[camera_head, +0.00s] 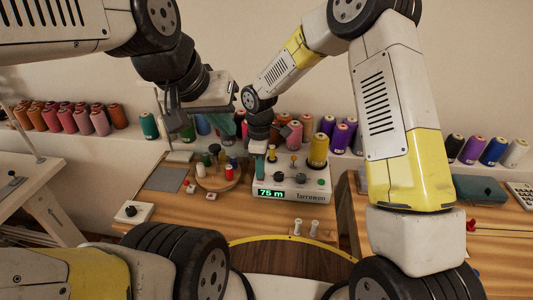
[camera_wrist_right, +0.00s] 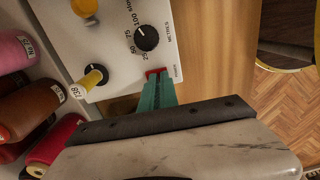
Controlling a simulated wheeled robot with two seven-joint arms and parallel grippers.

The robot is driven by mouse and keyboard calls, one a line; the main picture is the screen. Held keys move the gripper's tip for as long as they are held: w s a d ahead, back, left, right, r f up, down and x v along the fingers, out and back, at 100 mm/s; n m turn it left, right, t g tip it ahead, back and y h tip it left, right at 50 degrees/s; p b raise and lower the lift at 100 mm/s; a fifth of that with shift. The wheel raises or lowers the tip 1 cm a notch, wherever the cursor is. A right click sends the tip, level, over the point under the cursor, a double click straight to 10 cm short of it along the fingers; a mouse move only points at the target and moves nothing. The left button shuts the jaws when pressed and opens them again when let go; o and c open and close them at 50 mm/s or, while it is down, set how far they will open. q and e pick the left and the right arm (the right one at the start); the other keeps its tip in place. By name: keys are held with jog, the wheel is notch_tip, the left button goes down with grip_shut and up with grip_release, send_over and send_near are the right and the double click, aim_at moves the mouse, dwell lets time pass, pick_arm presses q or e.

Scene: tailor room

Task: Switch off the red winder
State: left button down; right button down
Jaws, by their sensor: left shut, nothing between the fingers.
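The white winder (camera_head: 312,184), labelled farrowen, stands on the wooden table with a lit green display reading 75 m. In the right wrist view its top (camera_wrist_right: 120,45) has a black dial marked in metres and a small red switch (camera_wrist_right: 154,72) near its edge. I see no winder with a red body. My right gripper (camera_head: 259,168) reaches down at the winder's left end. Its teal fingers (camera_wrist_right: 157,92) look shut together, with tips right at the red switch; contact cannot be told. My left gripper (camera_head: 178,120) is shut and empty, higher and further left, near the thread shelf.
A round wooden tray (camera_head: 216,183) with small spools stands left of the winder. A white box with a black knob (camera_head: 131,211) sits further left. Rows of thread cones (camera_head: 75,120) line the shelf behind.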

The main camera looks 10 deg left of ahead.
jog(key=shift+s+f, duration=0.3)
jog(key=shift+s, duration=0.15)
notch_tip(320, 180, up, 8)
jog(key=w, duration=0.1)
jog(key=shift+r, duration=0.2)
jog(key=shift+w, duration=0.1)
